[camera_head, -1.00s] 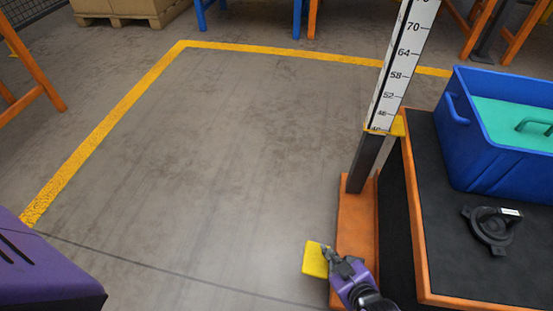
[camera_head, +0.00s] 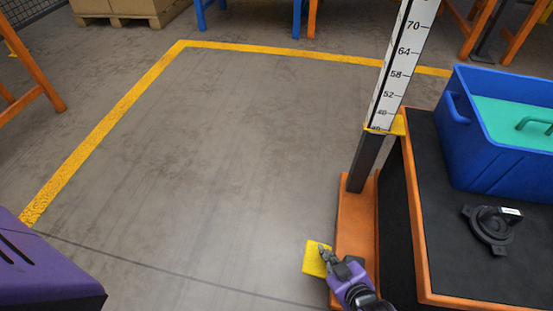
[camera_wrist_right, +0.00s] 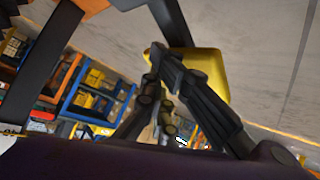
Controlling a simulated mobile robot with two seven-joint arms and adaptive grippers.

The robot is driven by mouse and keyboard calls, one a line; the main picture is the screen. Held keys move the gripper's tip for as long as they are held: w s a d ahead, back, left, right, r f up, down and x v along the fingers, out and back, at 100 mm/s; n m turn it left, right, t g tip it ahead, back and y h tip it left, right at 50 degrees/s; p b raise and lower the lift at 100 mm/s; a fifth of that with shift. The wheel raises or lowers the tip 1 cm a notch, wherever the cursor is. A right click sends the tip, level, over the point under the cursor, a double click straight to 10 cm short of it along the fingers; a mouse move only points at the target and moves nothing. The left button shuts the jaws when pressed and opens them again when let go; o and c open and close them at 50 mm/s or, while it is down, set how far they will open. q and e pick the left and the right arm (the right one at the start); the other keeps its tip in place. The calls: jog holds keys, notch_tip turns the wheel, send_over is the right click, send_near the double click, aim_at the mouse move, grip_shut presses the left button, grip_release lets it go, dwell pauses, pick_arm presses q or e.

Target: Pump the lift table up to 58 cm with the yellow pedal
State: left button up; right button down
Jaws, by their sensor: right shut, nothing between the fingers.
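The yellow pedal (camera_head: 313,261) sticks out to the left of the orange base (camera_head: 352,225) of the lift table (camera_head: 425,255). My right gripper (camera_head: 325,254) is shut and empty, with its fingertips over the pedal; I cannot tell whether they touch it. The pedal (camera_wrist_right: 212,72) also shows just beyond the fingers (camera_wrist_right: 160,60) in the right wrist view. A scale (camera_head: 403,60) stands upright on the base. The yellow pointer (camera_head: 398,125) sits at its low end, near 40, below the 46 mark. My left gripper is not in view.
A blue crate (camera_head: 463,165) with a green item (camera_head: 515,125) inside and a dark round part (camera_head: 490,232) are on the black table top. Yellow floor lines (camera_head: 110,115) border clear floor to the left. Pallet boxes (camera_head: 125,8) stand at the back.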

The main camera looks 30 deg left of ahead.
jog(key=shift+s+a+f, duration=0.15)
jog(key=shift+f, duration=0.4)
jog(key=shift+s+a+f, duration=0.1)
jog(key=shift+f, duration=0.45)
dwell(1.1)
jog(key=shift+w+d+r+p, duration=0.1)
jog(key=shift+d+r+p, duration=0.2)
jog(key=shift+r+p, duration=0.45)
jog(key=shift+w+d+r+p, duration=0.15)
jog(key=shift+d+r+p, duration=0.1)
jog(key=shift+r+p, duration=0.6)
jog(key=shift+w+d+r+p, duration=0.15)
jog(key=shift+d+r+p, duration=0.1)
jog(key=shift+r+p, duration=0.55)
jog(key=shift+r, duration=0.1)
jog(key=shift+d+r, duration=0.1)
jog(key=shift+r, duration=0.15)
jog(key=r+p, duration=0.1)
jog(key=d+r+p, duration=0.1)
jog(key=r+p, duration=0.1)
jog(key=r, duration=0.1)
jog(key=shift+w+d, duration=0.25)
jog(key=shift+d, duration=0.05)
